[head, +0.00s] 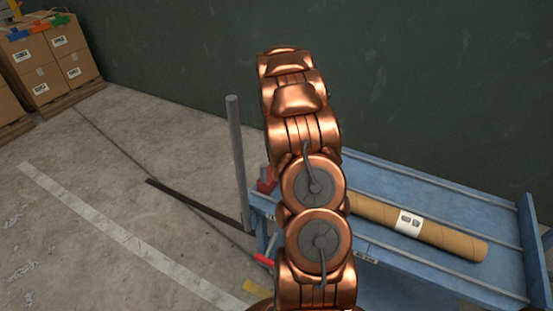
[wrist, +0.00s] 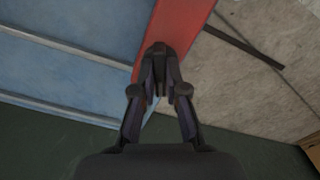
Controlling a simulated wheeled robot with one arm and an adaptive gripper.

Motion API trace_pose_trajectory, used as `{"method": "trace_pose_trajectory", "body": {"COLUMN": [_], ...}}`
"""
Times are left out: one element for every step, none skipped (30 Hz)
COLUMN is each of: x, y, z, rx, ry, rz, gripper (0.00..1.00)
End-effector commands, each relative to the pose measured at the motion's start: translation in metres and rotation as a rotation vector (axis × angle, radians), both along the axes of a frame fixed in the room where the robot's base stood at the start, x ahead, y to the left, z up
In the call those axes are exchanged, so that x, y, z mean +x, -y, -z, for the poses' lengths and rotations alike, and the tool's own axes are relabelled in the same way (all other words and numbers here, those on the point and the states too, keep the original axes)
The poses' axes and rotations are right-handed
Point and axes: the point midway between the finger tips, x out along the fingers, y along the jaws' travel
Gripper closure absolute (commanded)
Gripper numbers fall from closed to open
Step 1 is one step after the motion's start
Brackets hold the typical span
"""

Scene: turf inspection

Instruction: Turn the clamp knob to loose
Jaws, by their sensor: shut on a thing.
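My gripper (wrist: 159,82) shows in the wrist view, its dark fingers drawn together over a red clamp part (wrist: 178,28). The fingertips are closed on a small dark piece, which I take to be the clamp knob; the fingers cover most of it, so its turn position cannot be read. In the head view a red block (head: 266,180) sits beside the grey upright post (head: 237,160), at the blue cart's left corner. My copper arm hides the gripper and knob there.
A blue cart (head: 440,186) with raised ribs carries a cardboard tube (head: 455,243) with a white label. A dark bar (head: 195,205) lies on the concrete floor left of the post. Stacked boxes (head: 45,60) stand far left by the dark green wall. The left floor is mostly open.

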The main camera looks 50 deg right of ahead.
Motion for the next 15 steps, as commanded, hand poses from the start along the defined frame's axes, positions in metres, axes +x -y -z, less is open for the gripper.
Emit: {"method": "trace_pose_trajectory", "body": {"x": [0.0005, 0.0005, 0.0005, 0.0005, 0.0006, 0.0007, 0.0007, 0.0007, 0.0005, 0.0005, 0.0005, 0.0004, 0.0004, 0.0003, 0.0002], "y": [-0.0007, -0.0007, -0.0007, -0.0006, -0.0007, -0.0007, -0.0007, -0.0007, -0.0007, -0.0007, -0.0007, -0.0008, -0.0008, -0.0007, -0.0007], "z": [0.0021, 0.0021, 0.002, 0.002, 0.0019, 0.0019, 0.0018, 0.0018, 0.0017, 0.0017, 0.0017, 0.0017, 0.0017, 0.0017, 0.0016], "rx": [0.001, 0.001, 0.001, 0.001, 0.001, 0.001, 0.001, 0.002, 0.002, 0.002, 0.001, 0.001, 0.002, 0.002, 0.001], "ry": [0.001, 0.001, 0.001, 0.001, 0.001, 0.001, 0.0, 0.001, 0.001, 0.001, 0.0, 0.0, -0.001, -0.001, -0.001], "rz": [0.042, 0.07, 0.107, 0.136, 0.165, 0.203, 0.231, 0.26, 0.298, 0.327, 0.355, 0.393, 0.421, 0.45, 0.487], "gripper": [1.0, 1.0, 1.0, 1.0, 1.0, 1.0, 1.0, 1.0, 1.0, 1.0, 1.0, 1.0, 1.0, 1.0, 1.0]}}
